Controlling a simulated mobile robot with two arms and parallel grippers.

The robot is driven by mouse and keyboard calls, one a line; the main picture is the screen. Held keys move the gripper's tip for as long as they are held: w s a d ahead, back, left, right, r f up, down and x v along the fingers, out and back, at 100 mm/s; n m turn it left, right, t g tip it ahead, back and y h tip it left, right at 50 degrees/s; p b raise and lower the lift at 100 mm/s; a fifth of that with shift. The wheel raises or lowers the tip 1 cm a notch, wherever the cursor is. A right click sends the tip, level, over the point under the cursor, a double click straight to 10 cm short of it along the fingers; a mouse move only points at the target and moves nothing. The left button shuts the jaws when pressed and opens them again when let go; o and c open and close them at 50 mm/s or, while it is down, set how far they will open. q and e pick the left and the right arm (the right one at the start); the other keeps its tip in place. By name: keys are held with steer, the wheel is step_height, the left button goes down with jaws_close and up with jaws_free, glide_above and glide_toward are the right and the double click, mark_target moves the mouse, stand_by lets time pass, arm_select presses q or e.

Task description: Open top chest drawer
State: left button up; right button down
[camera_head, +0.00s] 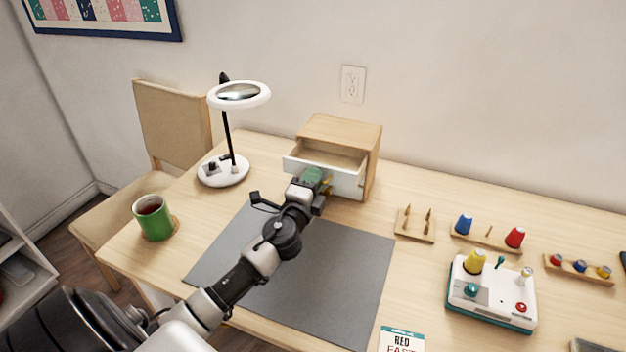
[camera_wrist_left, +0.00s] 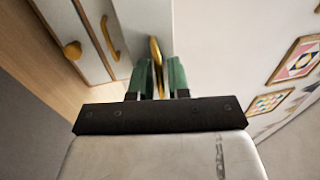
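The small wooden chest (camera_head: 345,130) with white drawer fronts stands at the back of the table. Its top drawer (camera_head: 299,163) is pulled out, and the inside shows empty in the head view. My left gripper (camera_head: 317,183) is at the front of this drawer. In the left wrist view, the green fingers (camera_wrist_left: 160,80) are close together on either side of the gold top drawer handle (camera_wrist_left: 155,52). The fingers and wrist hide much of the drawer front in the head view. My right gripper is not in view.
A magnifier lamp (camera_head: 238,95) stands left of the chest, and a green mug (camera_head: 153,218) sits near the left edge. A grey mat (camera_head: 345,275) lies before the chest. Spool racks (camera_head: 490,237) and a small white machine (camera_head: 492,296) stand to the right.

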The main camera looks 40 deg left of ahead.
arm_select(q)
steer(key=shift+o, duration=0.8)
steer(key=shift+s+f, duration=0.1)
steer(key=shift+s, duration=0.05)
steer(key=b+v, duration=0.2)
steer(key=v, duration=0.8)
steer(key=shift+s, duration=0.2)
